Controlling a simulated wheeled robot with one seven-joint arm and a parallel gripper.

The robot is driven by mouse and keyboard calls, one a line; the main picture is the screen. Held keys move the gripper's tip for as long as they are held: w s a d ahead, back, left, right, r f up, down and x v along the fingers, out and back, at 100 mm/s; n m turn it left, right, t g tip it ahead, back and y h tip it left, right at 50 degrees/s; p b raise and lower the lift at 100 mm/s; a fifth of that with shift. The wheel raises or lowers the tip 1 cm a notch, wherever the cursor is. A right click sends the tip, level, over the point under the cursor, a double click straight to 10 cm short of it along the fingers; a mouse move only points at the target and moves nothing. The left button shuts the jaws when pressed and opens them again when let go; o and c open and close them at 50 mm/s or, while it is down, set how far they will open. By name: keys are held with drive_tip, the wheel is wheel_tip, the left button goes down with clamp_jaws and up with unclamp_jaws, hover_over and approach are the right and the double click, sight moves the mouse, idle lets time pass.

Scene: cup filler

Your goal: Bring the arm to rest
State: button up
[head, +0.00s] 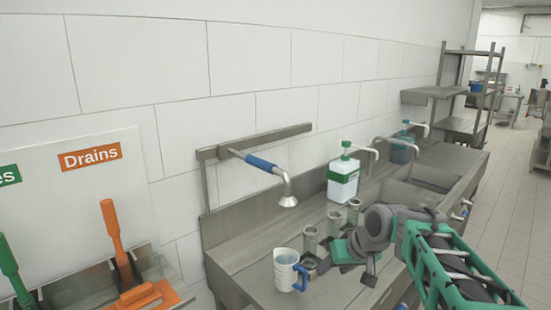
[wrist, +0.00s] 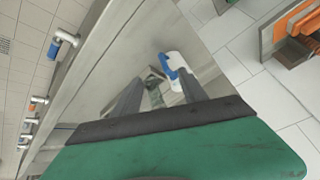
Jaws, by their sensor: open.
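My gripper (head: 351,266) is open and empty above the steel counter, just right of the cup. In the wrist view, its two dark fingers (wrist: 158,92) are spread apart. A white measuring cup (head: 285,270) with a blue handle stands upright on the counter below the spout; it also shows beyond the fingers in the wrist view (wrist: 175,66). The gripper appears apart from the cup. My green and grey arm reaches in from the lower right of the head view. The inside of the cup is only partly seen.
A blue-sleeved spout (head: 262,163) hangs from a wall rail. Several glass-like cylinders (head: 310,240) stand close behind my gripper. A white and green pump bottle (head: 343,179) and a teal one (head: 402,148) stand farther back. Orange and green tools (head: 116,235) hang at left.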

drive_tip(key=s+d+f+m+g+h, duration=0.2)
drive_tip(key=s+f, duration=0.3)
drive_tip(key=s, duration=0.6)
drive_tip(key=s+d+f+m+g+h, duration=0.15)
drive_tip(key=s+f, duration=0.25)
drive_tip(key=s, duration=0.6)
drive_tip(key=shift+n+t, duration=0.85)
drive_tip(key=shift+t, duration=0.1)
drive_tip(key=a+r, duration=0.1)
drive_tip(key=r, duration=0.1)
drive_tip(key=a+r, duration=0.2)
drive_tip(key=shift+s+a+r, duration=0.15)
drive_tip(key=shift+s, duration=0.05)
